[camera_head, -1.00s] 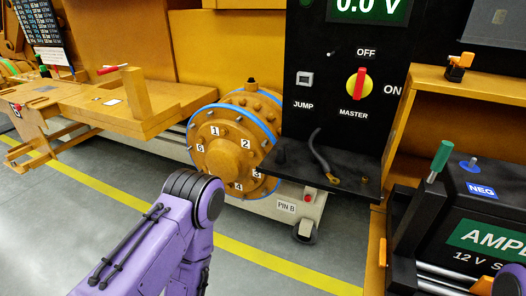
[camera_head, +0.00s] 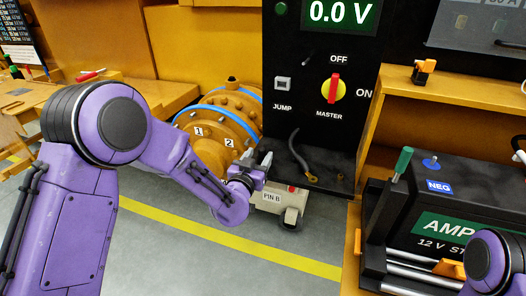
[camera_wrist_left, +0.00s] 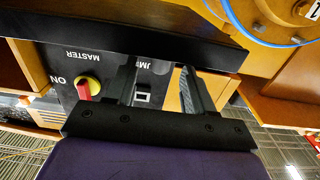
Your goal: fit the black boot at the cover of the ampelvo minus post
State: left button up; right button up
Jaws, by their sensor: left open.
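A grey cable with a copper lug (camera_head: 302,160) lies on the black shelf under the panel. I cannot pick out the black boot with certainty. My left gripper (camera_head: 265,165) is open in front of the shelf, left of the battery. In the left wrist view its fingers (camera_wrist_left: 160,85) are apart with nothing between them. My right gripper is not in view.
The black panel (camera_head: 325,60) with a red and yellow MASTER switch (camera_head: 333,90) stands behind the shelf. A green-handled rod (camera_head: 402,163) rises at the battery's left. An orange clip (camera_head: 423,72) sits on the yellow ledge. A flanged drum (camera_head: 220,130) is behind my left arm.

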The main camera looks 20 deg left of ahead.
aim_at(261, 153)
pick_arm(q)
jog(key=w, duration=0.1)
jog(key=w+p, duration=0.1)
jog(key=shift+w+r, duration=0.25)
jog(key=shift+w, duration=0.05)
jog(key=shift+w+f, duration=0.1)
jog(key=shift+w, duration=0.3)
jog(key=shift+w+f, duration=0.15)
grip_shut()
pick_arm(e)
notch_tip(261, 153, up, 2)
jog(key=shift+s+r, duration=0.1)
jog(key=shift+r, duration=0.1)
